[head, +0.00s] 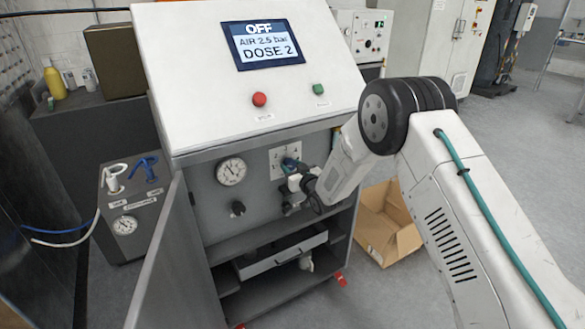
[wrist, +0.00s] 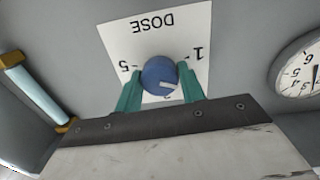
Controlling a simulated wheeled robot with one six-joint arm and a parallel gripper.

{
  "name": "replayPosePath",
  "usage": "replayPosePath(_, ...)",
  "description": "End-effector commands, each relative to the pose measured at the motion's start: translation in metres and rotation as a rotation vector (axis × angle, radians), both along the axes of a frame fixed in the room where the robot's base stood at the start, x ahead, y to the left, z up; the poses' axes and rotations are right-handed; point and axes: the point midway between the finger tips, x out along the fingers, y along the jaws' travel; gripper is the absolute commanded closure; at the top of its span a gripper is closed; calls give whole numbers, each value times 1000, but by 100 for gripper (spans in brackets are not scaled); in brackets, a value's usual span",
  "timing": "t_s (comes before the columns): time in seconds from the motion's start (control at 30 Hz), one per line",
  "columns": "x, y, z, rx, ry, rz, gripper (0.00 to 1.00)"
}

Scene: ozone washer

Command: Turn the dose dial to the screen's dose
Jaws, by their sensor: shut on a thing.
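The screen (head: 262,45) reads OFF, AIR 2.5 bar and DOSE 2. The blue dose dial (wrist: 158,72) sits on a white plate (wrist: 125,40) lettered DOSE, which is upside down in the wrist view. The 5 shows left of the dial and the 1 right of it; the numbers near the fingers are partly hidden. A pale pointer mark shows on the dial's lower right face; its exact number is unclear. My gripper (wrist: 160,88) is shut on the dial, one green finger on each side. In the head view my gripper (head: 298,180) partly covers the dial.
A round gauge (head: 231,171) and a black knob (head: 238,208) are left of the dial plate. Red (head: 259,99) and green (head: 318,89) buttons are above. An open cabinet door (head: 165,255) stands at the left. A cardboard box (head: 388,225) lies on the floor.

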Motion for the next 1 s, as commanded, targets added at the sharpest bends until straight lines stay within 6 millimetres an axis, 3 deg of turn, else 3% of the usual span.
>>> replayPosePath(0.43, 1, -1, 1, 196, 130, -3, 83)
replayPosePath(1.0, 1, -1, 1, 226, 150, -3, 83)
